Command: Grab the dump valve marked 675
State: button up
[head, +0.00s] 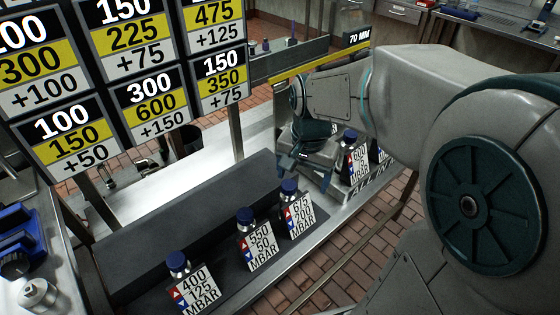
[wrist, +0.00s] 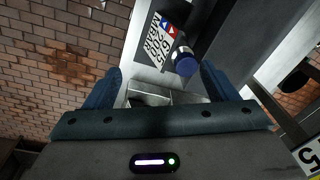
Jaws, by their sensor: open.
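The valve marked 675 (head: 297,212) has a blue cap and a white label reading 675, 200, MBAR. It stands on the dark shelf in the head view, right of the 550 valve (head: 257,241). In the wrist view the 675 valve (wrist: 168,40) shows ahead of the fingers, its blue cap nearer the right finger. My gripper (head: 303,172) is above and behind that valve in the head view. In the wrist view my gripper (wrist: 160,72) has its two blue fingers spread apart, with nothing held between them.
The 400 valve (head: 190,285) stands at the near left of the row. A valve whose label starts with 800 (head: 354,160) stands to the right of my gripper, with another partly hidden beyond it. Number boards (head: 140,70) hang at the upper left.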

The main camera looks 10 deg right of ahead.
aim_at(289, 184)
jog(key=w+r+m+g+p, duration=0.1)
jog(key=w+m+p, duration=0.2)
jog(key=w+m, duration=0.3)
jog(key=shift+n, duration=0.4)
jog(key=f, duration=0.5)
jog(key=w+f, duration=0.1)
jog(key=f, duration=0.2)
jog(key=shift+f, duration=0.15)
jog(key=shift+w+a+f+p, duration=0.1)
jog(key=shift+a+f+p, duration=0.15)
jog(key=shift+f, duration=1.05)
jog(key=shift+a+f+p, duration=0.1)
jog(key=shift+a+f, duration=0.15)
jog(key=shift+f, duration=1.05)
grip_shut()
jog(key=shift+r, duration=0.1)
